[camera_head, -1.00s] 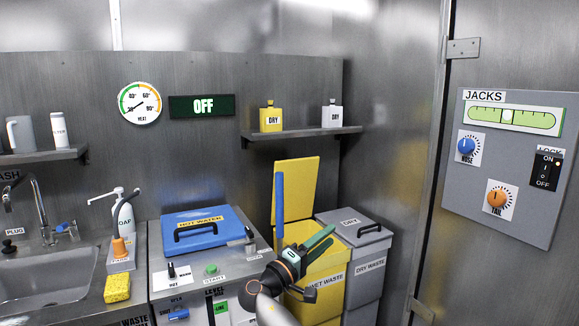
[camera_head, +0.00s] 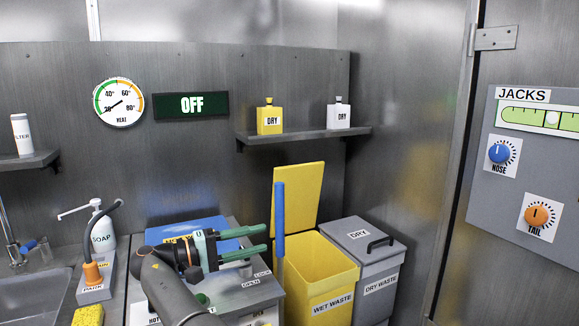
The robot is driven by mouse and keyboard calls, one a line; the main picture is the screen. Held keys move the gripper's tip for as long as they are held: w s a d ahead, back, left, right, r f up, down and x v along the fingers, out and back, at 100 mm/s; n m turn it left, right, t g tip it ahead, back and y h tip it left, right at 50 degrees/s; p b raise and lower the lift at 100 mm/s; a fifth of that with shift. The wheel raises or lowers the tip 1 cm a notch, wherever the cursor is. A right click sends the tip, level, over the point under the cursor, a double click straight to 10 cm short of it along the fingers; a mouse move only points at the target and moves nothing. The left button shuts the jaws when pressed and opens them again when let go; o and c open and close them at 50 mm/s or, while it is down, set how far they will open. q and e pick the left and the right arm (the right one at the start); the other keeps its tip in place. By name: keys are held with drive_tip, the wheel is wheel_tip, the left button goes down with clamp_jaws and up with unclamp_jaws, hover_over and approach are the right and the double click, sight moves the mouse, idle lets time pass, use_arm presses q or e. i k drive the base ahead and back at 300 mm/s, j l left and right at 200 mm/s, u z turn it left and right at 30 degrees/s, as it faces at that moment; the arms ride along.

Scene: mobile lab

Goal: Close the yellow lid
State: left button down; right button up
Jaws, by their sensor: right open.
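The yellow lid (camera_head: 299,195) stands open and upright at the back of the yellow wet waste bin (camera_head: 334,272). A blue upright bar (camera_head: 279,222) stands in front of the lid's left edge. My right gripper (camera_head: 262,242) is open and empty, left of the bin and of the blue bar, with its green-tipped fingers pointing right. It is in front of the blue hot water lid and hides part of it. The gripper looks apart from the yellow lid. My left gripper is not in view.
The grey dry waste bin (camera_head: 361,243) with its closed lid stands right of the yellow bin. A shelf (camera_head: 302,134) with a yellow bottle (camera_head: 269,118) and a white bottle (camera_head: 339,115) is above. A soap dispenser (camera_head: 101,229) and sink are at left.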

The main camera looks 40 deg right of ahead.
sight(303, 182)
drive_tip(key=i+l, duration=0.6)
drive_tip(key=l, duration=0.15)
drive_tip(key=i+l, duration=0.55)
drive_tip(key=l, duration=0.2)
